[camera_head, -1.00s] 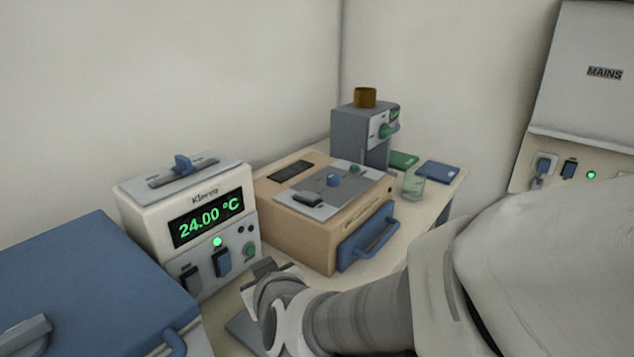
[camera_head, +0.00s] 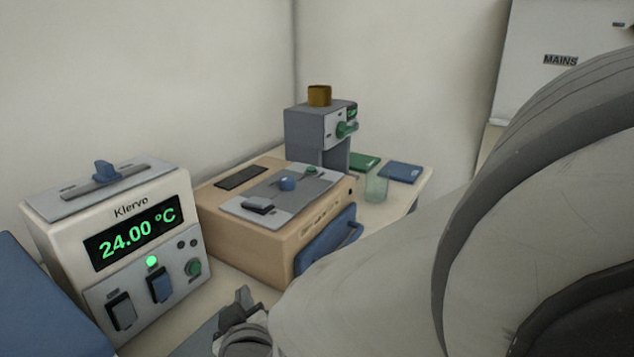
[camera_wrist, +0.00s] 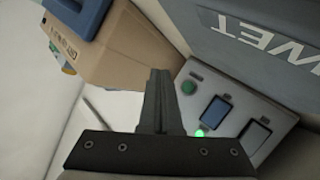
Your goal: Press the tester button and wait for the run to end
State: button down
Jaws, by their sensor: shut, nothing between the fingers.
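A cream Klervo unit (camera_head: 125,255) stands at left in the head view, its green display (camera_head: 137,232) reading 24.00 °C. Its sloping front has a lit green lamp (camera_head: 152,261), a dark switch (camera_head: 121,311), a blue switch (camera_head: 160,284) and a round green button (camera_head: 194,267). The button (camera_wrist: 189,87) also shows in the wrist view, right of the fingers and apart from them in the picture. Behind is a grey machine (camera_head: 318,130) with a green knob. I cannot tell which is the tester. My gripper (camera_head: 242,296) is low in front, shut and empty; its fingers (camera_wrist: 158,78) point up in the wrist view.
A tan box (camera_head: 245,220) with a blue handle (camera_head: 325,245) stands right of the Klervo unit. A glass beaker (camera_head: 376,188) and a blue pad (camera_head: 402,172) lie beyond. A blue-grey lettered surface (camera_wrist: 235,45) borders the panel in the wrist view. My arm covers the right side.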

aim_at(194, 268)
jog(key=shift+a, duration=0.1)
jog(key=w+a, duration=0.1)
jog(key=a, duration=0.1)
jog(key=w+a, duration=0.1)
jog(key=a, duration=0.1)
jog(key=w+a, duration=0.1)
jog(key=a, duration=0.1)
jog(key=shift+w+a, duration=0.1)
jog(key=shift+w, duration=0.1)
jog(key=shift+w+a+p, duration=0.35)
jog(key=shift+a+p, duration=0.1)
jog(key=shift+a, duration=0.3)
dwell(1.4)
jog(key=shift+w+a+p, duration=0.2)
jog(key=shift+a+p, duration=0.1)
jog(key=shift+a, duration=0.05)
jog(key=shift+w+a, duration=0.2)
jog(key=shift+a, duration=0.2)
dwell(0.7)
dwell(0.3)
jog(key=shift+s+d, duration=0.4)
jog(key=shift+d, duration=0.35)
jog(key=shift+d, duration=0.1)
